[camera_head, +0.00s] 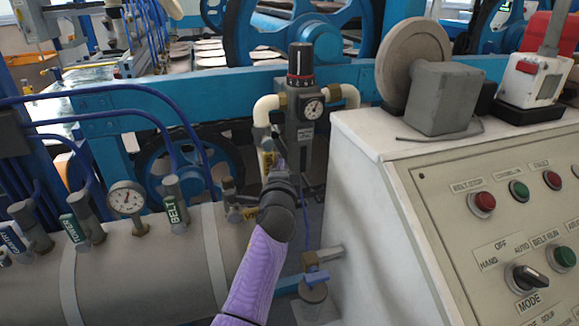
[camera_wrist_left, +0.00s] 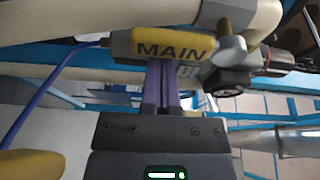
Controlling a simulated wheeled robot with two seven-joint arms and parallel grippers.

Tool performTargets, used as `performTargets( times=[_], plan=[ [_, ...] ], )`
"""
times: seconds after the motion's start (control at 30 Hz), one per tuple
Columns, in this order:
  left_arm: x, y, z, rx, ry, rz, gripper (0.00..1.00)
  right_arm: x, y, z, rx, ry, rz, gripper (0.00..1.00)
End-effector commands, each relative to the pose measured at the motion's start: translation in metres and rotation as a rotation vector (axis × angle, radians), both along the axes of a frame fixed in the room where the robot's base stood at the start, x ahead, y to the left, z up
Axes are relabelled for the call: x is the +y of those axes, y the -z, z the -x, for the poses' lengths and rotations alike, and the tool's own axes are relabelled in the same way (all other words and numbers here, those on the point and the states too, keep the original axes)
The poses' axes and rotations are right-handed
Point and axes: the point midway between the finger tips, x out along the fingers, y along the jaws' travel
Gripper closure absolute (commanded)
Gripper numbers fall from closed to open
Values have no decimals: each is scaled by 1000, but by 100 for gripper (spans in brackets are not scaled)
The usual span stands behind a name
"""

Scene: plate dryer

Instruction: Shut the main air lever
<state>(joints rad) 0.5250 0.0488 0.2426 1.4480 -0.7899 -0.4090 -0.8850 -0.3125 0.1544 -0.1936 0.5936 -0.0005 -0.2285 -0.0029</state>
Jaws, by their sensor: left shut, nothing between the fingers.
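The main air lever is a yellow handle marked MAIN (camera_wrist_left: 180,43), lying roughly crosswise in the left wrist view. In the head view a small part of the yellow lever (camera_head: 266,160) shows below the pipe elbow, left of the regulator. My left gripper (camera_head: 281,160) reaches up to it from below. In the left wrist view my shut, empty fingers (camera_wrist_left: 162,75) end at the lower edge of the handle, partly behind it. I cannot tell whether they touch it. My right gripper is not in view.
A regulator with a dial gauge (camera_head: 312,108) stands just right of the lever. A control panel (camera_head: 500,220) fills the right. A grey tank (camera_head: 150,270) with labelled valves (camera_head: 173,205) and a gauge (camera_head: 126,200) lies at the left. Blue hoses (camera_head: 150,112) cross above it.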

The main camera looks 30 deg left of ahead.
Motion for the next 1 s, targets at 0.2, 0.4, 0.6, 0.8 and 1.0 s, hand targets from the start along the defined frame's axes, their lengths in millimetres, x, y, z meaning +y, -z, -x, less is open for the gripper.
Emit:
performTargets(
  times=[0.2,0.4,0.6,0.8,1.0],
  plan=[
    [0,0,0,0,0,0,100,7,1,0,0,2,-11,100],
    [1,-1,1,13,0,-12,100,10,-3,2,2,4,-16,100],
    [2,0,3,45,0,-40,100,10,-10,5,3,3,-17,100],
    [3,1,4,70,0,-61,100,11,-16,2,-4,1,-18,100],
    [5,0,5,99,0,-87,100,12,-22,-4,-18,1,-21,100]
  ],
)
